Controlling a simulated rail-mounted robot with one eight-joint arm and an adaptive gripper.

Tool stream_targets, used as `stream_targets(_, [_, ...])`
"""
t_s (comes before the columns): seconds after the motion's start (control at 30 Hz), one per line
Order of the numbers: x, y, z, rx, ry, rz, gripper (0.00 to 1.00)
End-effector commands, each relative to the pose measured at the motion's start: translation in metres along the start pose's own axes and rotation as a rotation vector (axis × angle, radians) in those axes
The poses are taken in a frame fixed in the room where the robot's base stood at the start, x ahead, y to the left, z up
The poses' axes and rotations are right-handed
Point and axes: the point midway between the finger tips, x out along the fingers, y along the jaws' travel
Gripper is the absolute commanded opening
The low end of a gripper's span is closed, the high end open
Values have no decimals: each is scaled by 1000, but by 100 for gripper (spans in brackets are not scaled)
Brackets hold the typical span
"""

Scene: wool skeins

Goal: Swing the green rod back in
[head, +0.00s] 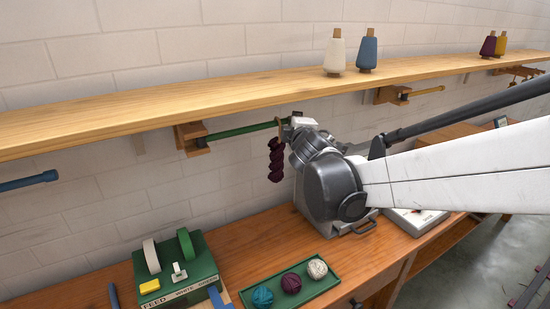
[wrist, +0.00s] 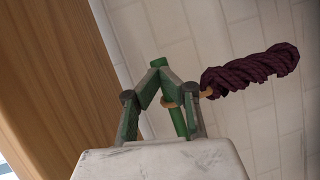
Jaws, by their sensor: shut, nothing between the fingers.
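The green rod (head: 243,130) sticks out from a wooden bracket (head: 192,137) under the shelf, reaching right along the wall. A dark purple skein (head: 276,160) hangs near its outer end; it also shows in the wrist view (wrist: 252,72), beside a tan loop or ring at the rod. My gripper (head: 287,124) is at the rod's outer end, just under the shelf edge. In the wrist view my fingers (wrist: 159,72) meet at their tips, with nothing held. The green rod (wrist: 180,122) runs close behind the fingers; whether they touch it I cannot tell.
The wooden shelf (head: 120,108) runs just above my gripper, carrying white (head: 335,53) and blue (head: 367,50) cones. A blue rod (head: 28,182) is at left, a yellow rod (head: 427,90) at right. A green tray (head: 310,292) of yarn balls stands on the bench below.

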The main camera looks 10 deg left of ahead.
Motion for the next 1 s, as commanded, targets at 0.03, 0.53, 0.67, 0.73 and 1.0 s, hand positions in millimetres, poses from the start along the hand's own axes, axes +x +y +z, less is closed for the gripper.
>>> stream_targets(0.03, [2,0,0,0,4,0,0])
stream_targets(0.53, [7,2,-2,-4,30,-2,0])
stream_targets(0.67, [8,2,-3,-4,31,-2,0])
stream_targets(0.73, [8,2,-3,-4,31,-2,0])
stream_targets(1.0, [-1,4,0,-2,31,-2,0])
